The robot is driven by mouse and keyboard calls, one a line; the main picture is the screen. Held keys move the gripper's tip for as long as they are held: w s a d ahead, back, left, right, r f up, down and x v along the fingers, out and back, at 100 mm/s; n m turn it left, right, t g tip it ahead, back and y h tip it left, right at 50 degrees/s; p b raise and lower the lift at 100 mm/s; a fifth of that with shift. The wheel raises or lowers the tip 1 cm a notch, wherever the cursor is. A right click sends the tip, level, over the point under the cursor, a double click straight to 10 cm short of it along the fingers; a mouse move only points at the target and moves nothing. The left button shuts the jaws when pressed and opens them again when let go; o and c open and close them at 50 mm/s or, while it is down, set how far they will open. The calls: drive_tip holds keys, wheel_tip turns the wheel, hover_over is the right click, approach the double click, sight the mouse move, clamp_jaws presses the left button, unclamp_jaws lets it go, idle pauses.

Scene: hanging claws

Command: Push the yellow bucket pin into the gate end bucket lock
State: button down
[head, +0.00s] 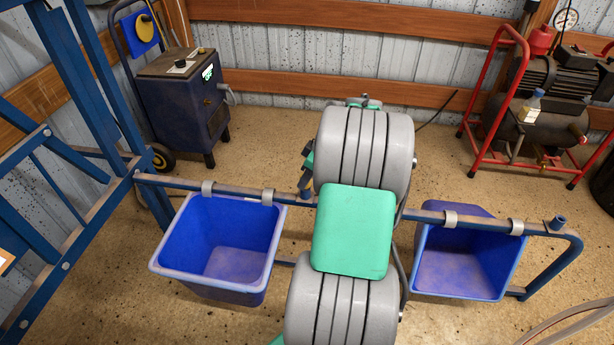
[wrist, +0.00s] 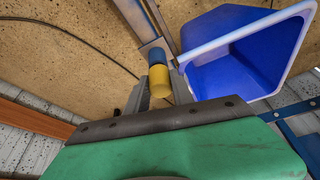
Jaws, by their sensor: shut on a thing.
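My gripper (wrist: 159,92) is shut on the yellow bucket pin (wrist: 158,79) in the wrist view, with a grey finger on each side. A short blue cylinder (wrist: 157,57), apparently the lock tube, is in line with the pin's far end. They look touching; I cannot tell whether the pin is inside it. In the head view, a blue lock tube (head: 305,191) stands on the rail by the left blue bucket (head: 215,235). That bucket appears in the wrist view (wrist: 245,57). My arm hides most of the gripper and the pin in the head view.
A blue rail (head: 170,181) carries the left bucket and a second blue bucket (head: 460,262) at right. Another blue tube (head: 558,223) stands near the rail's right end. A blue gate frame (head: 70,120) stands at left. A red-framed compressor (head: 540,100) is behind.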

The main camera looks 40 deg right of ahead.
drive_tip(key=shift+f, duration=0.45)
drive_tip(key=c, duration=1)
unclamp_jaws()
drive_tip(key=shift+r, duration=0.1)
